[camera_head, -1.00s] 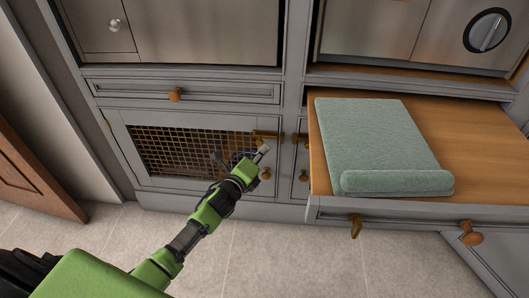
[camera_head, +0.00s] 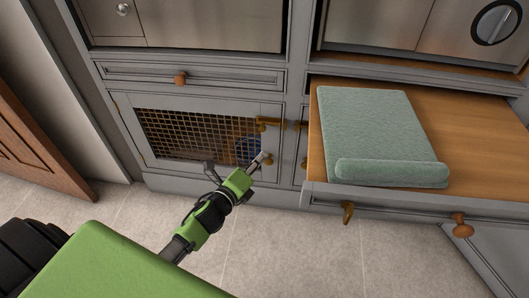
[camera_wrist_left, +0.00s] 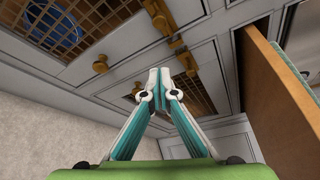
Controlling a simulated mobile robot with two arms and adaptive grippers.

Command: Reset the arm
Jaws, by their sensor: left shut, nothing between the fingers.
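My left arm is green and black and comes in from the lower left in the head view. My left gripper (camera_head: 262,158) is in front of the mesh-front cabinet door (camera_head: 195,137), beside its brass latch (camera_head: 268,122). In the left wrist view the gripper (camera_wrist_left: 165,72) shows its two fingers meeting at the tips with nothing between them. I cannot tell whether the fingertips touch the door. My right gripper is in neither view.
Tiled floor (camera_head: 290,255) is clear below.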

